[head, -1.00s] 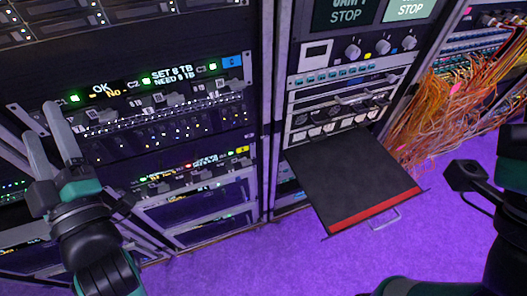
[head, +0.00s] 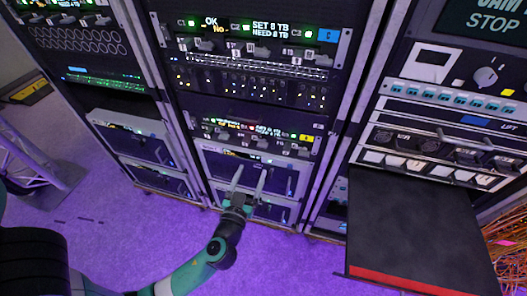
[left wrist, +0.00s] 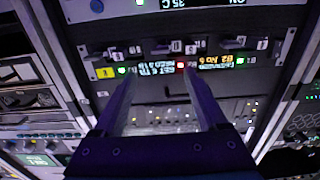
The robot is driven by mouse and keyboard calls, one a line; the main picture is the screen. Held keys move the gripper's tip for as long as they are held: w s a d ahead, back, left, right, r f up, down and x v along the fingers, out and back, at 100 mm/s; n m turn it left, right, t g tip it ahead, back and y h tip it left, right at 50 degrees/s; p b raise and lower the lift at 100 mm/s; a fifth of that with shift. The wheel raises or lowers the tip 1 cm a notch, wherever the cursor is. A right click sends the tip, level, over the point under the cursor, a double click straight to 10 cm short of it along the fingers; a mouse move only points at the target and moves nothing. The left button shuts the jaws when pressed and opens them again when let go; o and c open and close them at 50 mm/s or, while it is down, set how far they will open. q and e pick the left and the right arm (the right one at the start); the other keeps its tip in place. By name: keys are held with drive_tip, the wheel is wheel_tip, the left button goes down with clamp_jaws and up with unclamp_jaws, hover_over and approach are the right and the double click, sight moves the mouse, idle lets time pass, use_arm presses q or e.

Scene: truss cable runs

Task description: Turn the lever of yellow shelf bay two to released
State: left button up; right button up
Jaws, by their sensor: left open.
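The yellow shelf (head: 258,131) is the row with a yellow tag (head: 306,137), below the blue-tagged shelf in the rack. Its small display text is too blurred to read fully. In the left wrist view the same shelf shows upside down, with its yellow tag (left wrist: 103,72) at left, a red light (left wrist: 181,65) near the middle and green lights to either side. Grey levers (left wrist: 160,47) sit along its strip; their exact settings are unclear. My left gripper (head: 250,172) is open and empty, its fingers pointing up toward the rack below this shelf. My right gripper is out of view.
The blue-tagged shelf (head: 263,32) is above. A black pull-out tray (head: 415,225) with a red front edge juts out at the right. Orange cables hang beyond it. Purple floor (head: 110,225) is clear at lower left.

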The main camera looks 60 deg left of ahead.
sight(261, 147)
use_arm(q)
drive_tip(key=x, duration=1)
drive_tip(key=shift+w+a, duration=0.2)
clamp_jaws()
